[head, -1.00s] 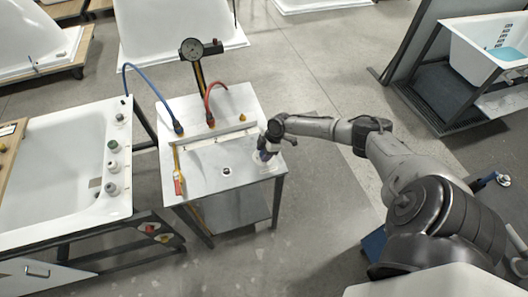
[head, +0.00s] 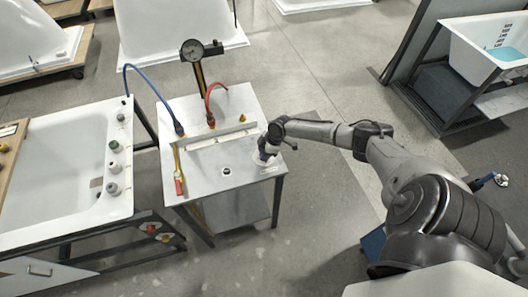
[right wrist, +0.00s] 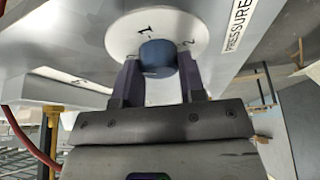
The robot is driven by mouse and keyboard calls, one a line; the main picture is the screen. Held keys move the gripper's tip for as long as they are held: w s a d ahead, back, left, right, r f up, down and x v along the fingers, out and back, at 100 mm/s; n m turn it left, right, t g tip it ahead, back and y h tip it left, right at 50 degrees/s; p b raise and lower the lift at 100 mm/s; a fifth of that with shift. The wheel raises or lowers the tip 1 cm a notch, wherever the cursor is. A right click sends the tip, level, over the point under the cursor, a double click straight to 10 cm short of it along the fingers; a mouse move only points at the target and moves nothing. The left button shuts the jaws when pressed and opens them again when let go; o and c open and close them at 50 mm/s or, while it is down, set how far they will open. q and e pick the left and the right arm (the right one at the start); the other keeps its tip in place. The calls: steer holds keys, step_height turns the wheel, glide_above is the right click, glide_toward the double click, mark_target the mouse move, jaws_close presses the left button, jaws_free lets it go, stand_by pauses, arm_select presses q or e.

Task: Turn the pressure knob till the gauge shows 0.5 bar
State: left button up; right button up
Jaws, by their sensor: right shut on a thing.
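The pressure knob (right wrist: 158,56) is blue and round and sits at the middle of a white dial (right wrist: 190,28) with the marks 1 and 2. A label reading PRESSURE (right wrist: 238,24) is beside the dial. My right gripper (right wrist: 160,78) is shut on the knob, one finger on each side. In the head view my right gripper (head: 265,156) is at the right side of the metal bench top (head: 215,185) and hides most of the knob. My left gripper is not in view.
A blue hose (head: 150,82) and a red hose (head: 210,100) rise from the back of the bench. A white bathtub shell (head: 55,165) stands at the left. Open floor lies in front.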

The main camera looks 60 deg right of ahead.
steer(key=o, duration=0.7)
steer(key=shift+o, duration=1.1)
steer(key=v, duration=1.3)
steer(key=shift+s+r+p, duration=0.15)
steer(key=shift+r+p, duration=0.2)
steer(key=shift+p, duration=0.05)
steer(key=shift+d, duration=0.1)
